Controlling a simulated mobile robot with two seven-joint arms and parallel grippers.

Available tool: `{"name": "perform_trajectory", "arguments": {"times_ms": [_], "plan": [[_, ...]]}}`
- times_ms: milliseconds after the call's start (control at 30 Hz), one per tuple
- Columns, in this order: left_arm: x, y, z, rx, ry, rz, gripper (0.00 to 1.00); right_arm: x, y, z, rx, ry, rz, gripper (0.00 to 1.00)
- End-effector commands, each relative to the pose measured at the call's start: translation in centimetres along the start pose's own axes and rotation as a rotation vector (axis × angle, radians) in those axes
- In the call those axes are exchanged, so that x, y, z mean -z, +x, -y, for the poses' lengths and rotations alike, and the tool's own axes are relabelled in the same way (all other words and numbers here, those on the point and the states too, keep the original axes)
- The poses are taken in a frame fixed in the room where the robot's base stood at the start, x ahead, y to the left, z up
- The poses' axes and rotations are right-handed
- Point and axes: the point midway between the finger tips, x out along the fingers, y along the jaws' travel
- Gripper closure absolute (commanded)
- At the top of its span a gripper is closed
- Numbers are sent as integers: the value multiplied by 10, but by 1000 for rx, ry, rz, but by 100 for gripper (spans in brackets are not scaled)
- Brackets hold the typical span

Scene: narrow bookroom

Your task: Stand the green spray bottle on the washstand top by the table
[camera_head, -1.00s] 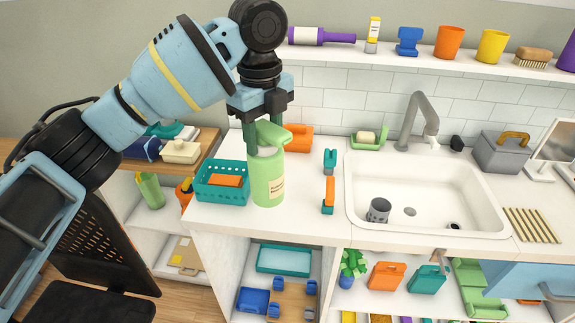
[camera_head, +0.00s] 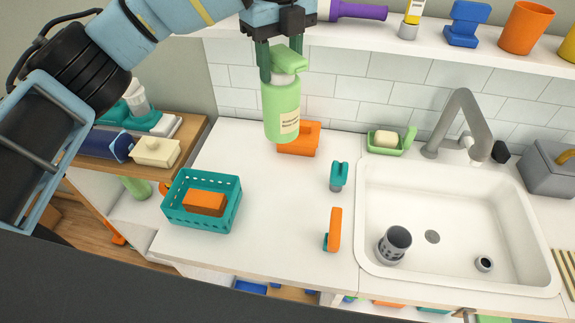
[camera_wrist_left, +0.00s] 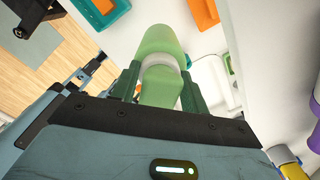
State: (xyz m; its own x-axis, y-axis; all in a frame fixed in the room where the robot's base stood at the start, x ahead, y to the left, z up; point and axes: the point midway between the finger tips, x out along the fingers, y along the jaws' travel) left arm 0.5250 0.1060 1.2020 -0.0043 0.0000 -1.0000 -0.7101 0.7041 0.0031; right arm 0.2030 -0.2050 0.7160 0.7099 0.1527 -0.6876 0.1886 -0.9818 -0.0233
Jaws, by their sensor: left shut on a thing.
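The green spray bottle (camera_head: 281,110) hangs upright from my left gripper (camera_head: 283,65), whose fingers are shut around its green spray head. In the head view the bottle is above the back part of the white washstand top (camera_head: 240,150), in front of the tiled wall. It hides part of an orange box behind it. In the left wrist view the bottle (camera_wrist_left: 162,42) shows between the two dark green fingers (camera_wrist_left: 160,85). The wooden table (camera_head: 185,140) stands left of the washstand. My right gripper is not in view.
A teal basket (camera_head: 175,213) with an orange block (camera_head: 204,202) stands at the washstand's left front. An orange box (camera_head: 303,139), a teal-handled item (camera_head: 339,176) and an orange-handled brush (camera_head: 333,228) lie left of the sink (camera_head: 365,225). The top between basket and brush is clear. A shelf (camera_head: 420,45) runs above.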

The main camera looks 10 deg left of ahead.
Motion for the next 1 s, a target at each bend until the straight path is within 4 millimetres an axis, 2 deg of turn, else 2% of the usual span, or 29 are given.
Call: {"name": "perform_trajectory", "arguments": {"times_ms": [267, 367, 500, 800, 1000], "plan": [[0, -1, 0, 2, 1, 1, 100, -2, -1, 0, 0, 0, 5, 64], [0, 6, 0, 0, 1, -1, 100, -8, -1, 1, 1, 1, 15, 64], [0, 33, 0, -3, 2, -5, 100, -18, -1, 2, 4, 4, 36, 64], [0, 96, -1, 0, -1, 0, 100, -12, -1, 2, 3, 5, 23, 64], [0, 126, 0, 2, -1, 2, 100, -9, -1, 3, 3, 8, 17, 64]]}}
